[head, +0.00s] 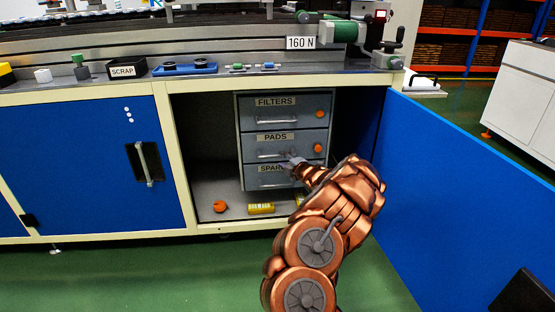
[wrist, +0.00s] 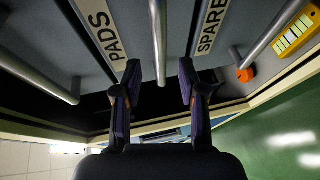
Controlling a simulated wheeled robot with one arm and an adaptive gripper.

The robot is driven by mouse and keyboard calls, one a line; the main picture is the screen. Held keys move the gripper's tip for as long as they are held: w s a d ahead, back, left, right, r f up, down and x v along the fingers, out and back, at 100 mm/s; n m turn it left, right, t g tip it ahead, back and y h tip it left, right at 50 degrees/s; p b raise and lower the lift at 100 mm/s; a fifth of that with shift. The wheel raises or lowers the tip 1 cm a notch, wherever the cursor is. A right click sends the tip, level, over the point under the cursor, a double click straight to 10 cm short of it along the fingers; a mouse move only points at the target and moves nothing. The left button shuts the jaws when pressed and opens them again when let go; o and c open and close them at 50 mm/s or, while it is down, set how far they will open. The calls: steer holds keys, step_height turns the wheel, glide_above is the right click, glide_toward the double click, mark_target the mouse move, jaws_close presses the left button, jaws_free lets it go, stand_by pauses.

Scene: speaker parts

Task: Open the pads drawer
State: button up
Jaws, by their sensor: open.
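The grey drawer unit stands inside the open cabinet. Its pads drawer (head: 262,149) is the middle one, under the filters drawer (head: 262,112) and above the spare drawer (head: 262,182). The pads drawer looks shut, level with the others. Its bar handle (head: 268,154) also shows in the wrist view (wrist: 158,40), between the PADS and SPARE labels. My gripper (head: 293,160) is at the right end of that handle in the head view. In the wrist view, my gripper (wrist: 160,78) is open, with one finger on each side of the handle's line. Whether they touch it cannot be told.
The blue cabinet door (head: 465,180) stands open at the right. An orange part (head: 220,206) and a yellow cylinder (head: 261,208) lie on the cabinet floor below the drawers. A shut blue door (head: 85,165) is at the left. Green floor in front is clear.

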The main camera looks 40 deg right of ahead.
mark_target(277, 156)
steer(key=shift+b+x, duration=0.7)
steer(key=shift+x, duration=1.95)
steer(key=shift+f, duration=0.1)
jaws_close()
